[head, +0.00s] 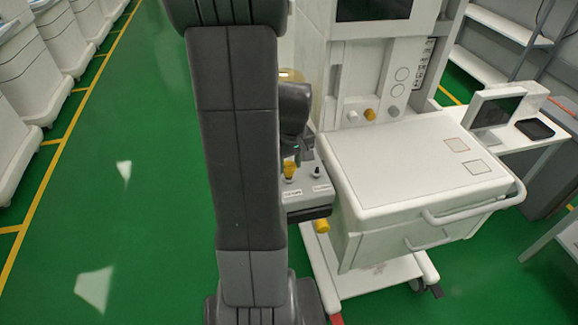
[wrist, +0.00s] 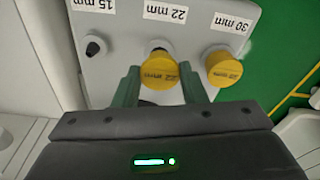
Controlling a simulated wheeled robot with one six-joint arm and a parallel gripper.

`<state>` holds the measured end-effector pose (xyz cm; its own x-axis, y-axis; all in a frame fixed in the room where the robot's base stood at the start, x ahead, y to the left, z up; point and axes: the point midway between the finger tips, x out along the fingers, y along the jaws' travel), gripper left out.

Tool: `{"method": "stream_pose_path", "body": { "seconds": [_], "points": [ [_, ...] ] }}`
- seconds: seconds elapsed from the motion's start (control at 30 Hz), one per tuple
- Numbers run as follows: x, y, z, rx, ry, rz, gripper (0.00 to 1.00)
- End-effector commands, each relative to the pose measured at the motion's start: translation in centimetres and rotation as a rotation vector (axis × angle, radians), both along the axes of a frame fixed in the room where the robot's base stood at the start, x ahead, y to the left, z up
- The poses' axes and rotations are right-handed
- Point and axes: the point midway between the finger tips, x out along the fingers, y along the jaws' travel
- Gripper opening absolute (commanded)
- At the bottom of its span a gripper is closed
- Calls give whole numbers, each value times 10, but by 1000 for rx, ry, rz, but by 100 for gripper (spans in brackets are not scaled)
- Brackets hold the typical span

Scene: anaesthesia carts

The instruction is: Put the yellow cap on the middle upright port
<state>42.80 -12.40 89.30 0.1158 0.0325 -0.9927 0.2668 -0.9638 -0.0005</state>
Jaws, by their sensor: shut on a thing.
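My gripper (wrist: 160,90) has its green fingers shut on the yellow cap (wrist: 159,70), marked 22 mm, one finger on each side. The cap is over the middle upright port (wrist: 157,45), by the 22 mm label, and hides most of it. I cannot tell whether it is fully seated or just above. In the head view the cap (head: 289,170) shows at the middle port, below my gripper (head: 301,153). The dark 15 mm port (wrist: 95,46) is bare. Another yellow cap (wrist: 224,68) is on the 30 mm port.
The ports stand on a light grey panel (wrist: 120,25) on the cart's side. The cart's white worktop (head: 410,165) is clear to the right. A yellow knob-like part (head: 322,226) shows under the panel. Green floor lies open at left.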

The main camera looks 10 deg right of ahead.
Motion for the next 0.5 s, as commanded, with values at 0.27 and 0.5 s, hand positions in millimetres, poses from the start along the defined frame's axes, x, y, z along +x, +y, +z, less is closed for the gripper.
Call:
{"method": "stream_pose_path", "body": {
  "seconds": [0.27,0.5],
  "points": [
    [0,0,-12,-1,-1,0,17],
    [0,0,-16,-1,0,-1,40]
  ]
}}
